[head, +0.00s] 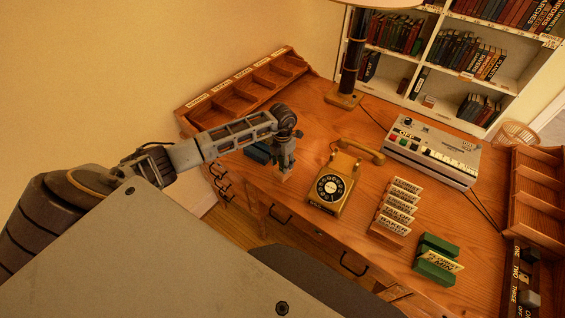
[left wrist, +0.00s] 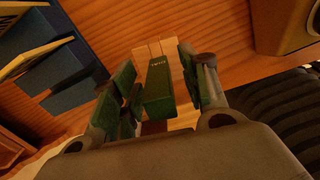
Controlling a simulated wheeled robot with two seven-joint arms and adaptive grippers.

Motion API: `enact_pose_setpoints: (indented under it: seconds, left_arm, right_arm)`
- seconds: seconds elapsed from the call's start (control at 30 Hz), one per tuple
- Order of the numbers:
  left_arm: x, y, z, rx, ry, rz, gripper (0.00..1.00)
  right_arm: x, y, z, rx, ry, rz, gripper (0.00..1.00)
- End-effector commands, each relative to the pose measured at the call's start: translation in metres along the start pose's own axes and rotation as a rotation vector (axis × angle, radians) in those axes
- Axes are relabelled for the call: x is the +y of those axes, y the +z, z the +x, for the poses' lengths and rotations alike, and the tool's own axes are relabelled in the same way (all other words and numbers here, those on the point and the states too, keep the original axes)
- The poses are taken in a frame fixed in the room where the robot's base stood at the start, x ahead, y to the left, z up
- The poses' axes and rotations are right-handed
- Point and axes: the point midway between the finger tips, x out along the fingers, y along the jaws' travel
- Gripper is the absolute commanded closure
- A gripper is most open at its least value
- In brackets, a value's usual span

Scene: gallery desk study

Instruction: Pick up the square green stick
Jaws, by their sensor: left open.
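The square green stick (left wrist: 163,84) shows in the left wrist view, with small pale lettering near its far end. Pale wooden pieces (left wrist: 183,120) lie around and below it. My left gripper (left wrist: 156,68) is open, with one finger on each side of the stick. A narrow gap shows on the right; on the left I cannot tell whether the finger touches it. In the head view my left gripper (head: 286,165) points down at the desk's front edge, left of the telephone. I cannot make out the green stick there. My right gripper is not in view.
A blue holder (head: 257,153) stands close left of the gripper. The yellow telephone (head: 334,187) is to its right on the wooden desk (head: 315,130). A card rack (head: 397,210), a green holder (head: 436,262) and a grey machine (head: 430,150) stand farther right.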

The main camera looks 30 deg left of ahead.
Motion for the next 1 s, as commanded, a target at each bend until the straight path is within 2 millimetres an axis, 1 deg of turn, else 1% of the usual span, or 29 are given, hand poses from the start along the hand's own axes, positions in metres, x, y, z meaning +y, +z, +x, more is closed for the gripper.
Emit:
enact_pose_setpoints:
  seconds: [0.13, 0.57, 0.9, 1.0]
  left_arm:
    - [-0.0003, 0.0004, 0.0058, -0.002, 0.0, 0.0, 0.55]
    - [-0.0002, 0.0003, 0.0061, -0.001, 0.0, 0.0, 0.55]
    - [-0.0001, 0.0003, 0.006, -0.001, 0.0, 0.0, 0.99]
    - [-0.0001, 0.0004, 0.0058, -0.002, 0.0, 0.0, 1.0]
  right_arm:
    - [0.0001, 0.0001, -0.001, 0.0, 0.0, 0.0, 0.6]
    - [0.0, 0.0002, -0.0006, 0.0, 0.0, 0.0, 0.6]
    - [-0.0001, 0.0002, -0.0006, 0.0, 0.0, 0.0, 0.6]
    - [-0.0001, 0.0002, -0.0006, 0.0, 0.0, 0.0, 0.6]
